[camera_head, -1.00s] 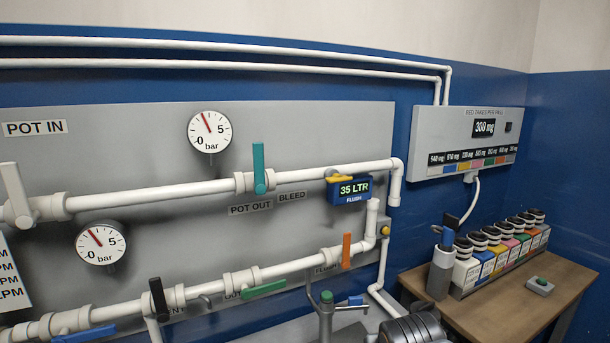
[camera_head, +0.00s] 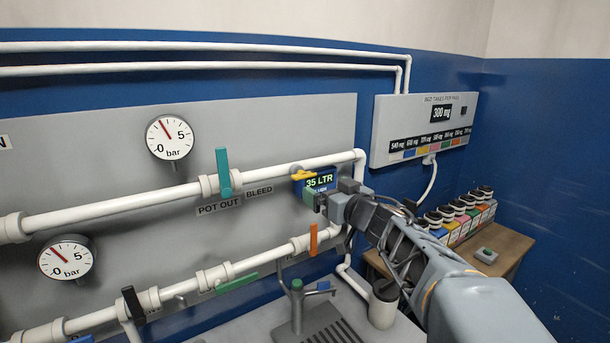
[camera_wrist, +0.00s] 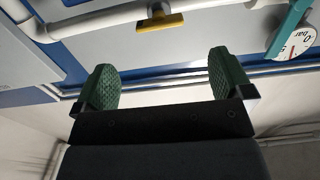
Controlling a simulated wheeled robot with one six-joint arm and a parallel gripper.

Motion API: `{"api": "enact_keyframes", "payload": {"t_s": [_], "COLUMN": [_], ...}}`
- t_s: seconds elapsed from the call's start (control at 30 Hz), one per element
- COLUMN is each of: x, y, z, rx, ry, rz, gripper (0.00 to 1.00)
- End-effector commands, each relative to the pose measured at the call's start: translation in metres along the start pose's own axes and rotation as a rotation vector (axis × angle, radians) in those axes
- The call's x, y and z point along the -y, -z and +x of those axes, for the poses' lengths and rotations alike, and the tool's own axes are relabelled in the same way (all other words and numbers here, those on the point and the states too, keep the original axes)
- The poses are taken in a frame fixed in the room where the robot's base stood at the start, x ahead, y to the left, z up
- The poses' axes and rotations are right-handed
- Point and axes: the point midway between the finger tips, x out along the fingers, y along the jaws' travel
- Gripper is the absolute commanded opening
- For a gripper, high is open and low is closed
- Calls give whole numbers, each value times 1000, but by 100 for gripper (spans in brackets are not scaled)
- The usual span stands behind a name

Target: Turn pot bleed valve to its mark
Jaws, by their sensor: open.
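The pot bleed valve has a small yellow handle (camera_head: 303,176) on the upper white pipe, right of the BLEED label (camera_head: 259,190) and just above the blue 35 LTR display (camera_head: 319,181). Its handle lies nearly along the pipe. In the wrist view the yellow handle (camera_wrist: 160,22) shows at the top middle, beyond my fingertips. My gripper (camera_head: 316,199) is just below and right of the handle in the head view and partly covers the display. In the wrist view my gripper (camera_wrist: 162,85) has its green pads wide apart with nothing between them. I cannot make out a mark.
The teal POT OUT lever (camera_head: 223,173) stands upright left of the valve. An orange lever (camera_head: 313,240) is below it on the lower pipe. A dosing box (camera_head: 424,128) hangs on the blue wall. Bottles (camera_head: 462,215) stand on a wooden table at right.

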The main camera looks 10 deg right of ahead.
Motion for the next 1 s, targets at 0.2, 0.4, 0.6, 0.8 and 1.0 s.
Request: {"api": "enact_keyframes", "payload": {"t_s": [0.2, 0.4, 0.6, 0.8, 1.0], "x": [0, 0, -1, -1, -1], "y": [0, 0, 0, 0, 0], "z": [45, 78, 98, 105, 106], "rx": [1, 1, 0, 0, -1], "ry": [0, 0, -2, -3, -3], "rz": [1, -1, -1, -1, -1], "gripper": [98, 98, 98, 98, 98]}}
